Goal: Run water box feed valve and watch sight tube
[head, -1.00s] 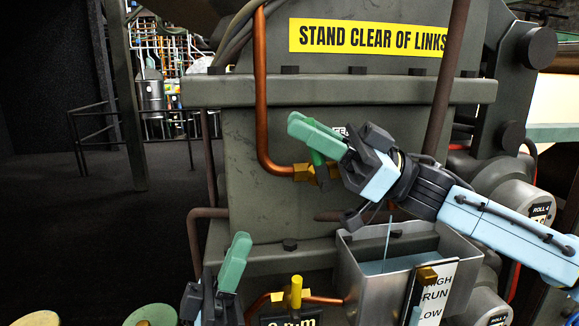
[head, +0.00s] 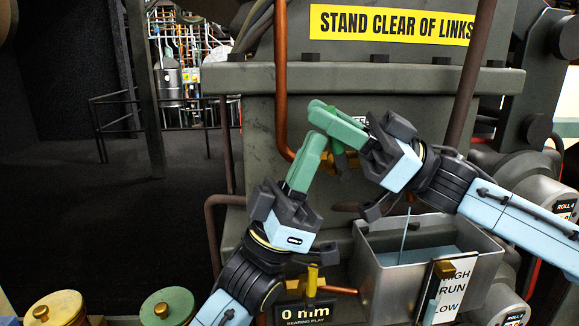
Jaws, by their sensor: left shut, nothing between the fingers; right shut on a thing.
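The feed valve (head: 345,168) is a brass body on a copper pipe, largely hidden behind my grippers. My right gripper (head: 325,115) is shut on its dark green handle (head: 338,162). My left gripper (head: 312,145) is shut and empty, its green fingertips close under the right gripper's fingers; I cannot tell whether they touch. The open metal water box (head: 375,275) holds bluish water, and a thin stream (head: 404,235) falls into it. The sight tube (head: 431,310) stands on its front beside a HIGH, RUN, LOW card (head: 454,290). Pale blue shows low in the tube, around LOW.
A yellow-handled valve (head: 312,280) sits above a "0 mm" bearing play plate (head: 306,312). Yellow (head: 58,308) and green (head: 167,306) round caps stand at lower left. A warning sign (head: 390,24) is above. Open floor lies left, before a railing (head: 120,125).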

